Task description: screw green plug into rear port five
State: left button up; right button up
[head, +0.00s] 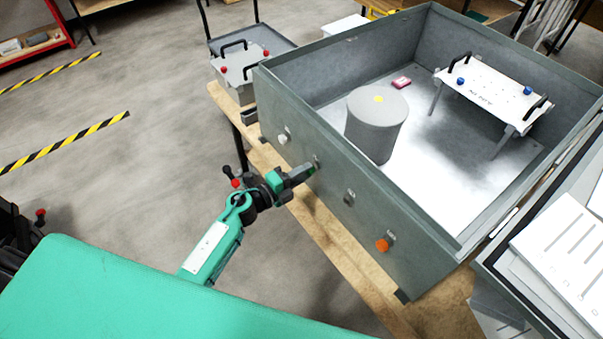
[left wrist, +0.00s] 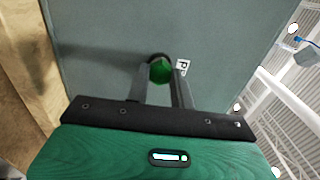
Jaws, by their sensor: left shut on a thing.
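My left gripper (head: 309,170) is at the near outer wall of the grey open box (head: 360,205). In the left wrist view its two fingers (left wrist: 163,82) are shut on the green plug (left wrist: 160,70), which sits against the box wall at a port beside a white label. The label's number is too small to read surely. In the head view the plug is mostly hidden by the fingers. An orange plug (head: 383,245) and a white plug (head: 283,138) sit in other ports of the same wall. I cannot tell how deep the green plug is in. My right gripper is not in view.
The box stands on a wooden table (head: 330,250). Inside are a grey cylinder (head: 376,125), a small red block (head: 401,82) and a white plate on legs (head: 490,92). A grey unit with black handles (head: 237,72) stands behind at the left.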

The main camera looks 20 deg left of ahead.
pick_arm(q)
jog(key=shift+f, duration=0.1)
grip_shut()
jog(key=m+b, duration=1.2)
jog(key=m, duration=1.2)
jog(key=o, duration=0.8)
grip_release()
